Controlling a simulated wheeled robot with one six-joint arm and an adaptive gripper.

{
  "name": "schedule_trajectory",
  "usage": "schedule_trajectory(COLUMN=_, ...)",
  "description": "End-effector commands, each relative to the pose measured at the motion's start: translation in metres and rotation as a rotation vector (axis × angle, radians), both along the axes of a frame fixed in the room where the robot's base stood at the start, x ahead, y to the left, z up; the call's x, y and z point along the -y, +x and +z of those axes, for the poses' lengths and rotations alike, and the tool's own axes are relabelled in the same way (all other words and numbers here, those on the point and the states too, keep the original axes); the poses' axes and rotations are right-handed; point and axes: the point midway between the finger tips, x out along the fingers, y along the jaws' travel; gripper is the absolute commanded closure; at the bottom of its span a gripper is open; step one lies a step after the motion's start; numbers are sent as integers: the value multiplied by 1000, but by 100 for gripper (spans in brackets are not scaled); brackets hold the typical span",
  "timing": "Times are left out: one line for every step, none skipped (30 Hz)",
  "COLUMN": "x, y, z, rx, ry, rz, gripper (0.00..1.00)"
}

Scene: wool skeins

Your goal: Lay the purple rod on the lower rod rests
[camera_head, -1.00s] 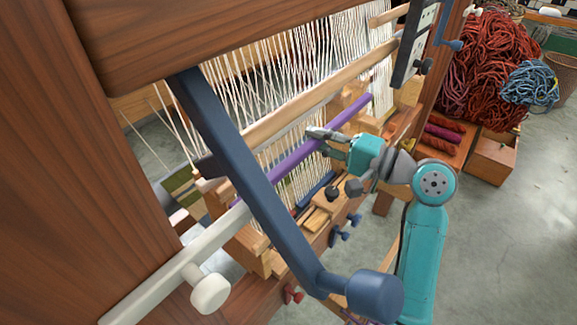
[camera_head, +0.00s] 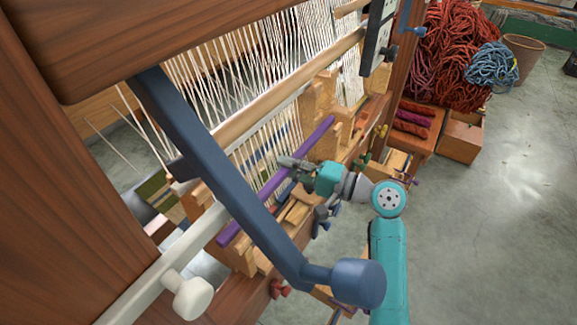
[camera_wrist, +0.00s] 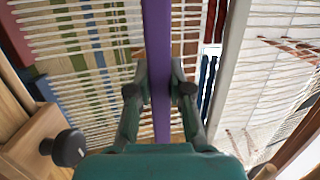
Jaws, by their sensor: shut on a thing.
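The purple rod (camera_head: 314,138) lies slantwise in front of the warp threads, below the round wooden beam. My gripper (camera_head: 286,164) is shut around the rod near its middle. In the wrist view the rod (camera_wrist: 158,45) runs straight up between the two fingers of my gripper (camera_wrist: 160,85). The rod's far end is beside a stepped wooden block (camera_head: 322,100), which appears to be a rod rest. Its near end shows past the blue bar, by the near wooden block (camera_head: 238,258). I cannot tell whether the rod touches either block.
A dark blue bar (camera_head: 215,170) crosses in front of the loom and hides part of the rod. A white bar (camera_head: 150,285) with a knob is at lower left. A black knob (camera_wrist: 70,148) is left of my gripper. Yarn heaps (camera_head: 450,60) lie beyond; open floor is right.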

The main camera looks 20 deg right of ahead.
Motion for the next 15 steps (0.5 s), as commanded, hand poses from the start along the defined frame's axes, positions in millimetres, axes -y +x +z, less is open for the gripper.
schedule_trajectory(x=0, y=0, z=1, rx=1, ry=0, rz=0, gripper=100)
schedule_trajectory(x=0, y=0, z=1, rx=1, ry=-1, rz=0, gripper=100)
schedule_trajectory(x=0, y=0, z=1, rx=1, ry=-1, rz=0, gripper=100)
schedule_trajectory(x=0, y=0, z=0, rx=0, ry=0, rz=0, gripper=100)
schedule_trajectory(x=0, y=0, z=0, rx=0, ry=0, rz=0, gripper=100)
schedule_trajectory(x=0, y=0, z=-1, rx=0, ry=0, rz=0, gripper=100)
schedule_trajectory(x=0, y=0, z=-2, rx=0, ry=0, rz=0, gripper=100)
schedule_trajectory(x=0, y=0, z=-3, rx=0, ry=0, rz=0, gripper=100)
schedule_trajectory(x=0, y=0, z=-2, rx=0, ry=0, rz=0, gripper=71)
schedule_trajectory(x=0, y=0, z=-2, rx=0, ry=0, rz=0, gripper=63)
schedule_trajectory(x=0, y=0, z=-2, rx=0, ry=0, rz=0, gripper=56)
schedule_trajectory(x=0, y=0, z=-2, rx=0, ry=0, rz=0, gripper=56)
schedule_trajectory(x=0, y=0, z=-2, rx=0, ry=0, rz=0, gripper=56)
schedule_trajectory(x=0, y=0, z=-2, rx=0, ry=0, rz=0, gripper=56)
schedule_trajectory(x=0, y=0, z=-2, rx=0, ry=0, rz=0, gripper=56)
